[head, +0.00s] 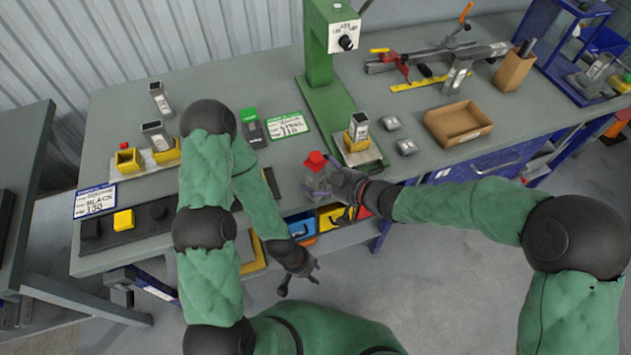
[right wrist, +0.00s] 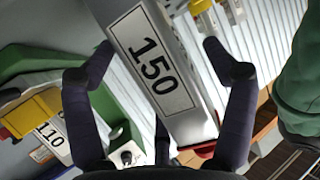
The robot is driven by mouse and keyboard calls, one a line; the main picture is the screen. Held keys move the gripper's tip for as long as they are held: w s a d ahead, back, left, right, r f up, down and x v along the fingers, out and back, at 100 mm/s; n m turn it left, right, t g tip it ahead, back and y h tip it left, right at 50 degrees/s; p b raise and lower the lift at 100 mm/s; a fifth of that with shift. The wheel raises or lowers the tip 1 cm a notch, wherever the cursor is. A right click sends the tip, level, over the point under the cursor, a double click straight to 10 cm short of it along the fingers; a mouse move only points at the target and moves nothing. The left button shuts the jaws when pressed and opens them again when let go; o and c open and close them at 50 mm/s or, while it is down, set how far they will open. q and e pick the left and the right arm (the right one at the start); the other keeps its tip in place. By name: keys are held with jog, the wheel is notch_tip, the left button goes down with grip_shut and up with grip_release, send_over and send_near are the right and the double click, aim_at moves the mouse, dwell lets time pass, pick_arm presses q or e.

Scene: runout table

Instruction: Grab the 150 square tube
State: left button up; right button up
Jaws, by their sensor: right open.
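The 150 square tube (right wrist: 185,122) is a grey tube with a white "150" label, large in the right wrist view. It lies between the spread fingers of my right gripper (right wrist: 146,62), with a gap to each finger. In the head view my right gripper (head: 340,193) is at the table's front edge, beside a pale piece with a red top (head: 315,161). I cannot tell whether that piece is the tube, as the gripper partly hides it. My left gripper (head: 299,284) is open and empty, low in front of the table.
A tube in a yellow holder (head: 357,130) stands on the green press (head: 325,75); a 110 label (right wrist: 47,138) shows in the wrist view. A cardboard tray (head: 437,134) lies right. Coloured drawers (head: 300,226) sit below the edge.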

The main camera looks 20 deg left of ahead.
jog(key=c, duration=1.4)
jog(key=shift+r, duration=0.1)
